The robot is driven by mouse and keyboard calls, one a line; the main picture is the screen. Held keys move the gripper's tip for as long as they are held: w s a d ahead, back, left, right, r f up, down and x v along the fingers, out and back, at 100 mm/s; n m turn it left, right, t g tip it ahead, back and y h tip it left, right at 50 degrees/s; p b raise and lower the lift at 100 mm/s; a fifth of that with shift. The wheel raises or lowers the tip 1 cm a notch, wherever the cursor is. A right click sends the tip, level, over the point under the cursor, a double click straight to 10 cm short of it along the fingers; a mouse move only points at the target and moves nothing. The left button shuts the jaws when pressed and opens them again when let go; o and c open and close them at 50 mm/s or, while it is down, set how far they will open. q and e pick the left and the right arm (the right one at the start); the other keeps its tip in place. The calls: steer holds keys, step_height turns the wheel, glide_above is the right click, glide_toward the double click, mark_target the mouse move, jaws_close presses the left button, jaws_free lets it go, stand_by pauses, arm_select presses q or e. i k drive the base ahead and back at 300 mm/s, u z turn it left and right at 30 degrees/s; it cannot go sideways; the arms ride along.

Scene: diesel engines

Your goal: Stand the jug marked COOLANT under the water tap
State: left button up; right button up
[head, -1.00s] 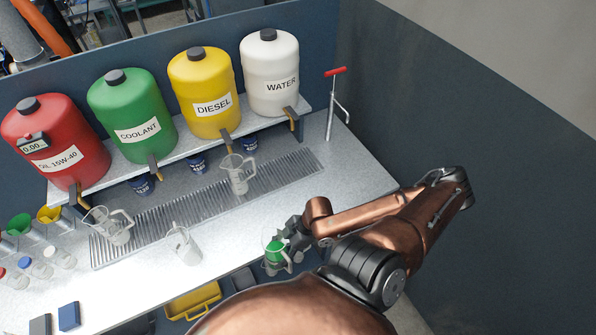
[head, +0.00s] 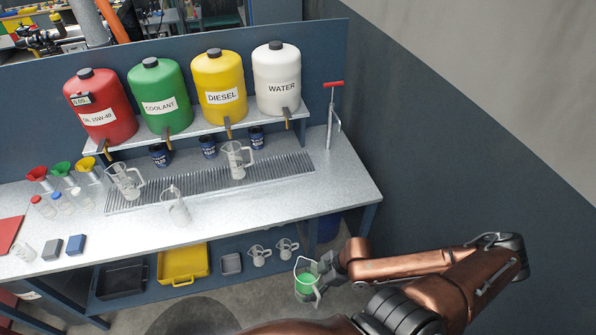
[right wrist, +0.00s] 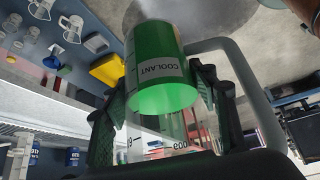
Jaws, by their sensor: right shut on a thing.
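The jug marked COOLANT (head: 306,284), clear with a green part, is in the head view at lower centre, in front of the bench. My right gripper (head: 322,278) is shut on it and holds it off the bench. In the right wrist view the jug (right wrist: 160,70) shows its COOLANT label and part of its scale between the fingers (right wrist: 162,112). The water tap (head: 287,114) is under the white WATER drum (head: 277,80), at the shelf's right end. No jug stands directly below it. My left gripper is not in view.
Another clear jug (head: 236,160) stands on the drain grating (head: 285,164), left of the water tap. More jugs stand further left. A red-handled pump (head: 333,120) is at the bench's right end, near the dark side wall (head: 450,150). The grating's right end is clear.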

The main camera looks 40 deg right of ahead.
mark_target(289, 166)
steer(key=z, duration=0.5)
steer(key=i, duration=0.4)
steer(key=z, duration=0.7)
steer(key=i, duration=1.45)
steer(key=u, duration=0.85)
